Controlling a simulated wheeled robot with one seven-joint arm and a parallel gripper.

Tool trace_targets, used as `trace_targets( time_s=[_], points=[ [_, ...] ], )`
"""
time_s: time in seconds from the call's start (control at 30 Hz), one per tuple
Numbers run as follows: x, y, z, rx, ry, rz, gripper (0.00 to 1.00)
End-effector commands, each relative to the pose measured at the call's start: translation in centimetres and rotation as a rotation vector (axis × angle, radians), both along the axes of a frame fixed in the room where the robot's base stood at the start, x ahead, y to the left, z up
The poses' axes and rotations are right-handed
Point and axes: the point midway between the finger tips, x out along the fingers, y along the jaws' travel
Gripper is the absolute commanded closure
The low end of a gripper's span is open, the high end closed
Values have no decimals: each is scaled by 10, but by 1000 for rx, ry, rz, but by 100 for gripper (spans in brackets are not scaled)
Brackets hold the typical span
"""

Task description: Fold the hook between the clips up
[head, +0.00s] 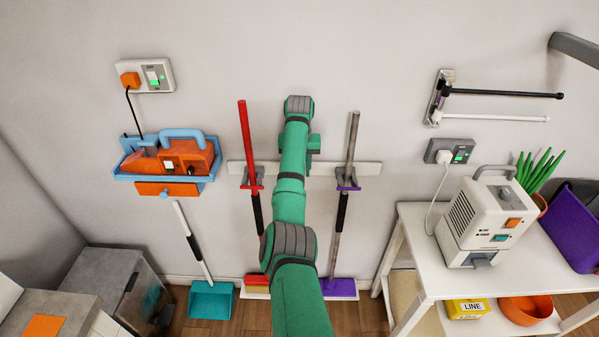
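A white wall rail (367,169) carries two clips. The left clip (256,176) holds a red-handled broom (245,140), and the right clip (346,178) holds a grey-handled broom (351,140) with a purple head. My green arm passes in front of the rail's middle, between the clips. The hook there is hidden behind my arm, so I cannot tell whether it is up or down. My gripper and its fingers do not show; they are hidden behind my arm links.
A blue wall holder (122,178) with an orange device is at left, above a teal dustpan (211,300). At right are a white table (413,219) with a white machine (486,225), and swing-arm bars (505,118) on the wall. The wall above the rail is clear.

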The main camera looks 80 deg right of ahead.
Motion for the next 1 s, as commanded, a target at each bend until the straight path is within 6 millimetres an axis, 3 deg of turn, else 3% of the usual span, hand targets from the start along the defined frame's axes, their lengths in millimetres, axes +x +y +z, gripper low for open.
trace_targets(
  time_s=[0.3, 0.5, 1.0],
  points=[
    [-2, 8, 59, -2, -1, -1, 66],
    [-2, 12, 85, -2, -1, 0, 66],
    [-3, 14, 93, 1, -1, 0, 66]
  ],
)
